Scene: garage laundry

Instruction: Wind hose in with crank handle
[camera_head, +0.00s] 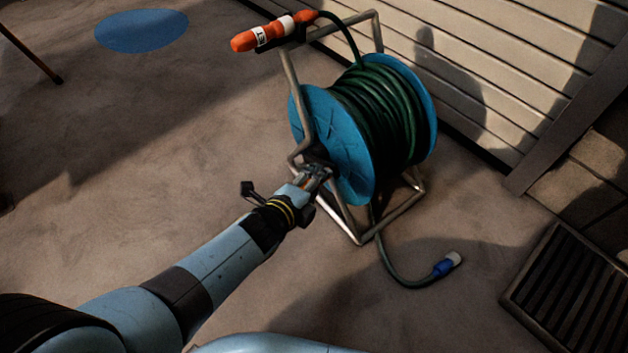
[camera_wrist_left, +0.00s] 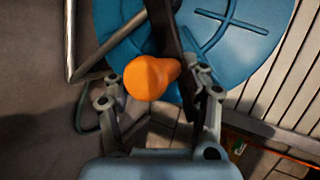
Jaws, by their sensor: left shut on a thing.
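The hose reel has a blue drum (camera_head: 335,135) in a grey metal frame (camera_head: 375,232) on the floor. Green hose (camera_head: 382,112) is wound in many turns on the drum. One hose end runs up to an orange and white nozzle (camera_head: 272,31) on top of the frame. The other lies on the floor with a blue connector (camera_head: 446,265). My left gripper (camera_head: 318,174) is at the near side of the drum. In the left wrist view its fingers are shut on the orange crank handle (camera_wrist_left: 149,79), in front of a dark crank arm (camera_wrist_left: 166,32).
A slatted wall (camera_head: 490,62) stands close behind the reel. A dark floor grate (camera_head: 570,290) lies at lower right. A blue round patch (camera_head: 141,30) is on the floor at upper left. The floor left of the reel is clear.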

